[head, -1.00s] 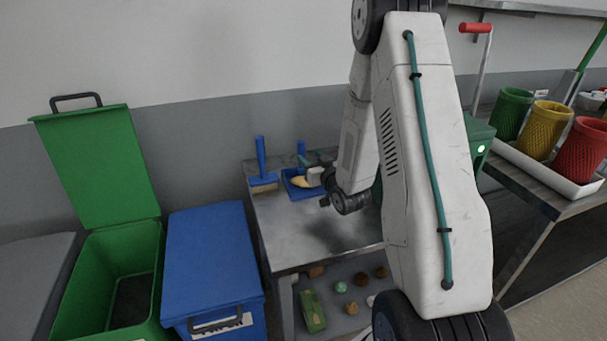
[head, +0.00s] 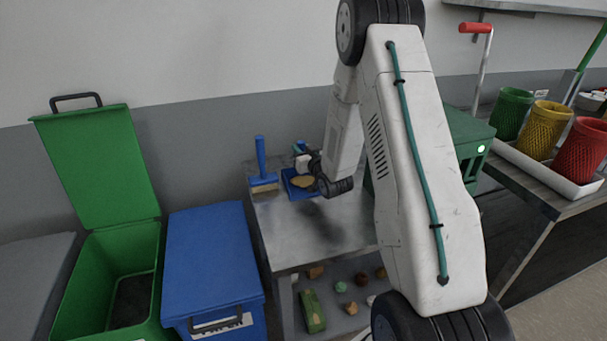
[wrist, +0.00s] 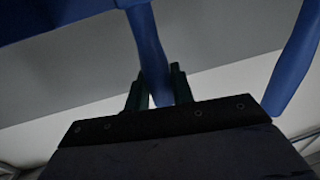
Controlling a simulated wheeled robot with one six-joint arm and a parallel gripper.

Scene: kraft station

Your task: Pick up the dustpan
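The blue dustpan (head: 290,190) lies on the metal bench against the wall. In the wrist view, the two dark green fingers (wrist: 158,90) stand on either side of the blue handle (wrist: 149,50). They look slightly apart from it, though contact is hard to judge. The pan's blue edge (wrist: 50,18) shows at the top left of the wrist view.
A blue-handled brush (head: 262,165) stands left of the dustpan; a blue handle (wrist: 295,65) shows at the wrist view's right. A green box (head: 470,140) stands right of my arm. Blue (head: 210,260) and green (head: 130,290) bins are at left. The bench front (head: 310,235) is clear.

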